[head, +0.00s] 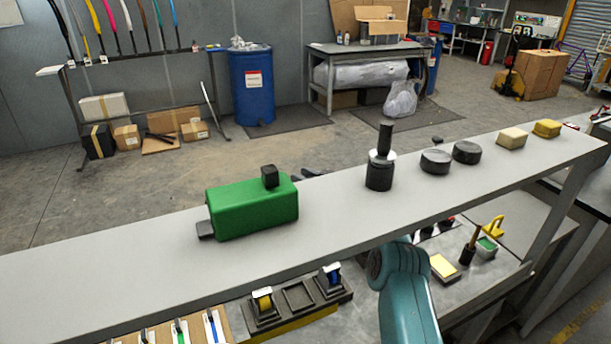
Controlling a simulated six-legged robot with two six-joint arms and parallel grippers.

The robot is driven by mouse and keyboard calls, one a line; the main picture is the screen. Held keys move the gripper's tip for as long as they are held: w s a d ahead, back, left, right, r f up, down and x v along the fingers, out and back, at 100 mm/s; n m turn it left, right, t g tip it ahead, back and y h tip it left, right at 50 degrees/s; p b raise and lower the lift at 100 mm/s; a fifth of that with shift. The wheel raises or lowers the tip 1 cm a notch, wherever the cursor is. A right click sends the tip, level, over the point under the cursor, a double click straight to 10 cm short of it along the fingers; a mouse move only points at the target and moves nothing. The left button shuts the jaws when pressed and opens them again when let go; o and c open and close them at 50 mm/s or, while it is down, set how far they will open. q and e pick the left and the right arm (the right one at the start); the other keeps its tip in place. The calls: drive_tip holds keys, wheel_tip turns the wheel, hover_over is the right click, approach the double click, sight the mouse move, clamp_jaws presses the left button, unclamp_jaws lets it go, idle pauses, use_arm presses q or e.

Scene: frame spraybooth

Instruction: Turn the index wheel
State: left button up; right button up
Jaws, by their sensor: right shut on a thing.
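I cannot pick out an index wheel for certain in the head view. My right arm (405,295) is teal and rises from the bottom edge to the front edge of the long grey shelf (340,210). The shelf hides what lies beyond the arm's upper joint, so my right gripper and what it holds do not show. My left gripper is out of view. A green block (252,208) with a black knob on top (270,176) sits on the shelf. An upright black piece with a white collar (379,172) stands to its right.
Black pucks (436,162), a cream block (512,138) and a yellow block (547,129) sit further right on the shelf. Below it are a black fixture (298,296), a yellow-topped pad (444,267) and a green-topped pot (486,247). The shelf's left end is bare.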

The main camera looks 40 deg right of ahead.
drive_tip(key=shift+r+n+y+b, duration=0.15)
drive_tip(key=shift+n+y+b, duration=0.25)
drive_tip(key=shift+y, duration=0.2)
drive_tip(key=o, duration=1)
drive_tip(key=shift+s+a, duration=0.1)
drive_tip(key=shift+s+d, duration=0.2)
drive_tip(key=shift+r+b+v, duration=0.15)
drive_tip(key=shift+b+v, duration=0.95)
drive_tip(key=shift+v, duration=2.85)
drive_tip(key=shift+r+b+v, duration=0.1)
drive_tip(key=shift+b+v, duration=0.95)
drive_tip(key=shift+v, duration=2.95)
drive_tip(key=shift+a, duration=0.1)
drive_tip(key=shift+c, duration=0.3)
